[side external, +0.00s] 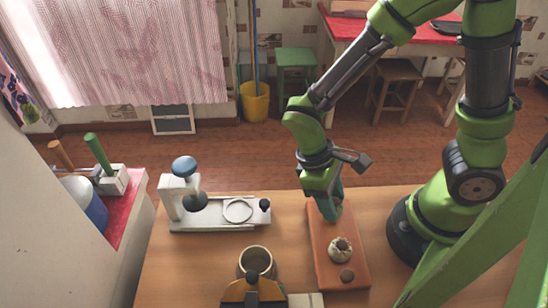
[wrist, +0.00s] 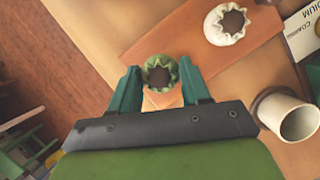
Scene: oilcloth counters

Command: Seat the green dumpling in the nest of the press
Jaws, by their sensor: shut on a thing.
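The green dumpling (wrist: 158,76), pleated with a dark centre, sits between the fingertips of my gripper (wrist: 161,88) in the wrist view. My gripper is shut on it. In the side external view my gripper (side external: 328,212) points down at the far end of the terracotta board (side external: 327,262), and its fingers hide the dumpling. I cannot tell whether the dumpling touches the board. The press (side external: 210,215) stands to the left on the counter, with a blue knob on its raised post. Its round nest (side external: 238,210) looks empty and lies open to view.
A pale cup (side external: 257,262) stands left of the board, near a yellow and black object (side external: 253,291). Bare counter lies between press and board.

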